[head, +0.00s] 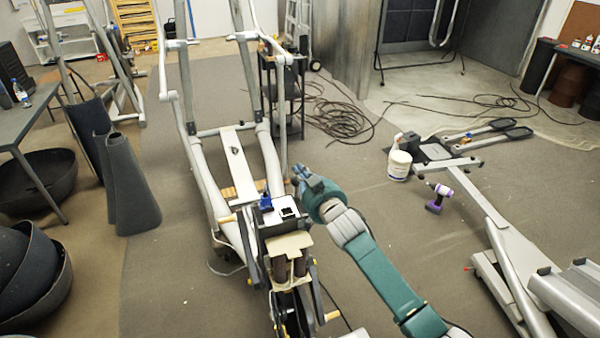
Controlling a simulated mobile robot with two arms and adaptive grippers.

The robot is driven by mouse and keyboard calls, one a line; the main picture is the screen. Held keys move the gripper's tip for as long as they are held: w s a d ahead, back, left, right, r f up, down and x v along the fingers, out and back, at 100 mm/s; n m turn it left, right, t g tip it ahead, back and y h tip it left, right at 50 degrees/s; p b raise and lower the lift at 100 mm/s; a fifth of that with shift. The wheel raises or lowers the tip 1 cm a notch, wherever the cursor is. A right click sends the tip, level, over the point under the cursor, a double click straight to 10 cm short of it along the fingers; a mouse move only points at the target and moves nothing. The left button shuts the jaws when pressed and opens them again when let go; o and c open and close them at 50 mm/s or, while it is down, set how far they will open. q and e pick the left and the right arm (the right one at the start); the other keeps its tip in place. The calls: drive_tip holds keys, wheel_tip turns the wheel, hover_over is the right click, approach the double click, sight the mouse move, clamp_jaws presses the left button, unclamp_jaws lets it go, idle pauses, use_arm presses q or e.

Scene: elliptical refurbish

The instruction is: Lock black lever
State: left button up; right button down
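The elliptical machine (240,165) stands in the middle of the head view, with a grey tubular frame and a pale centre panel. On its near end is a white plate (278,212) with a small black part on it, which may be the black lever, and a small blue part (266,201) beside it. My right arm, teal and grey, reaches in from the lower right. My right gripper (297,175) is just right of and above the white plate; its fingers are too small to tell open from shut. My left gripper is not in view.
A purple drill (438,198) and a white tub (399,165) stand on the floor to the right. Another grey machine (500,220) lies beyond my arm. Black cables (340,122) coil behind. Rolled mats (128,185) and black bowls (35,185) stand left.

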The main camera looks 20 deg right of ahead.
sight(298, 181)
drive_tip(key=shift+a+f, duration=0.15)
drive_tip(key=shift+f, duration=0.45)
wheel_tip(298, 181, down, 3)
drive_tip(key=shift+f+b, duration=0.15)
drive_tip(key=shift+b, duration=1.05)
drive_tip(key=shift+r, duration=0.2)
